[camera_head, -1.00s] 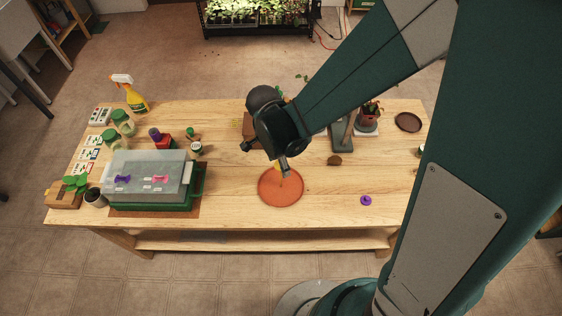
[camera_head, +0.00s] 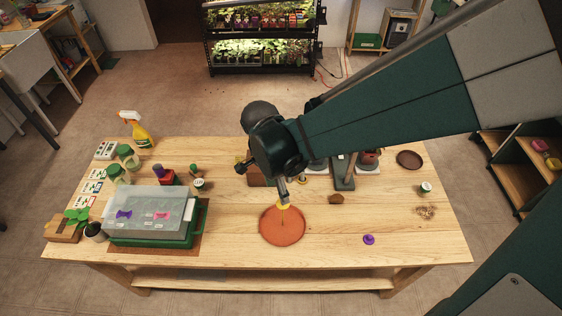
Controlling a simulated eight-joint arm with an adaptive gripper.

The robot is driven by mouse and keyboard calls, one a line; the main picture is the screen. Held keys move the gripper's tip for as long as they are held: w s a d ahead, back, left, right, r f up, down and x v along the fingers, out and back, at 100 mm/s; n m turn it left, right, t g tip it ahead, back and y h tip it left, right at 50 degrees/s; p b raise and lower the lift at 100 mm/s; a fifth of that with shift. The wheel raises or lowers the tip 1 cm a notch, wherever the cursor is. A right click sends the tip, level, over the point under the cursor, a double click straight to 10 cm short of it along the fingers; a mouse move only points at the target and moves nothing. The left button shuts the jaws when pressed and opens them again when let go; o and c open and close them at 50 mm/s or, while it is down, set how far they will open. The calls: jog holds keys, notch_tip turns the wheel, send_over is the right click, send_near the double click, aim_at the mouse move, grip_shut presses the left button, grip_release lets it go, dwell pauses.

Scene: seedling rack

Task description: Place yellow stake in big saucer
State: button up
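The big saucer (camera_head: 268,233) is a round orange-brown dish near the front middle of the table. The yellow stake (camera_head: 284,206) shows as a small yellow top with a thin stem reaching down over the saucer. It looks roughly upright; I cannot tell whether its foot touches the saucer. My gripper (camera_head: 284,199) points down right above the yellow top, with its fingertips at or very near it. The fingers are too small to show whether they grip it.
A green tray with a clear lid (camera_head: 150,205) stands on the left. A purple knob-like piece (camera_head: 369,239) and a brown lump (camera_head: 336,199) lie to the right. Potted plants and a grey stand (camera_head: 344,178) are behind. The table's front right is mostly clear.

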jog(key=shift+s+a+r, duration=0.1)
jog(key=shift+a+r, duration=0.05)
jog(key=shift+r, duration=0.85)
jog(key=shift+a+r, duration=0.15)
jog(key=shift+r, duration=0.8)
jog(key=s+d+r+n+t, duration=0.2)
jog(key=d+r+n, duration=0.2)
jog(key=d, duration=0.3)
jog(key=s+d+r+n+t+y, duration=0.1)
jog(key=s+d+r+n+t, duration=0.1)
jog(key=d+r+n, duration=0.3)
jog(key=s+d+r+n+t, duration=0.2)
jog(key=s+d+r+n, duration=0.1)
jog(key=d, duration=0.8)
notch_tip(320, 180, up, 3)
jog(key=shift+f+n+t+y, duration=0.15)
jog(key=shift+n+t+y, duration=0.15)
jog(key=shift+n, duration=0.5)
